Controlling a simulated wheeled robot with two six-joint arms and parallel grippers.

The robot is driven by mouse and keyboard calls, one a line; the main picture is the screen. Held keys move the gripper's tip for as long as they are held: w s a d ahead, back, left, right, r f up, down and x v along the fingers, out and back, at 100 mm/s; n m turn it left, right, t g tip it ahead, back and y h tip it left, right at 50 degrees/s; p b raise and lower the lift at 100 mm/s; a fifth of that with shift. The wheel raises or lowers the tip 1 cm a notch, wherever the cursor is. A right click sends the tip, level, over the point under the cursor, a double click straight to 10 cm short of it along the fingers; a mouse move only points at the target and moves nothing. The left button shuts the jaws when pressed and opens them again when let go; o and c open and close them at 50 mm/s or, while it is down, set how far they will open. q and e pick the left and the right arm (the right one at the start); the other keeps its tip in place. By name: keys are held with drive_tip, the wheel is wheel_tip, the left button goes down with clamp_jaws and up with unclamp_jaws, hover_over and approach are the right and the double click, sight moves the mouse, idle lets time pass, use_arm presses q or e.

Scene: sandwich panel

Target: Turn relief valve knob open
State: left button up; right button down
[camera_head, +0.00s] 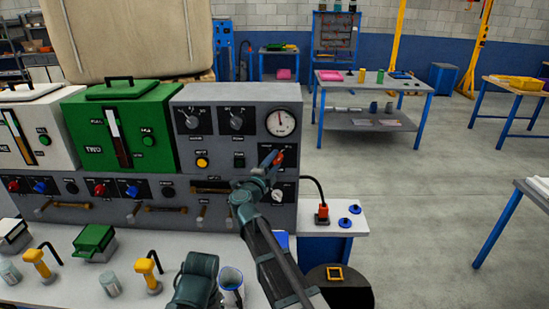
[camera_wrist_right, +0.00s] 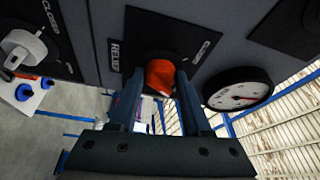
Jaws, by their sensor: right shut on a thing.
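The relief valve knob (camera_wrist_right: 160,76) is red-orange and sits on a dark plate beside a "RELIEF" label in the right wrist view. In the head view the red knob (camera_head: 279,156) shows between the fingertips at the right end of the grey panel. My right gripper (camera_head: 273,158) has its fingers on either side of the knob and is shut on it. In the right wrist view its two fingers (camera_wrist_right: 162,98) reach up to the knob, hiding part of its sides.
A round gauge (camera_head: 281,123) is just above the knob, and a pale knob (camera_head: 277,195) is below it.

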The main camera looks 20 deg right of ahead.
drive_tip(key=shift+r+m+g+p, duration=0.15)
drive_tip(key=shift+m+g+p, duration=0.35)
drive_tip(key=shift+m, duration=0.4)
drive_tip(key=shift+c, duration=1.8)
unclamp_jaws()
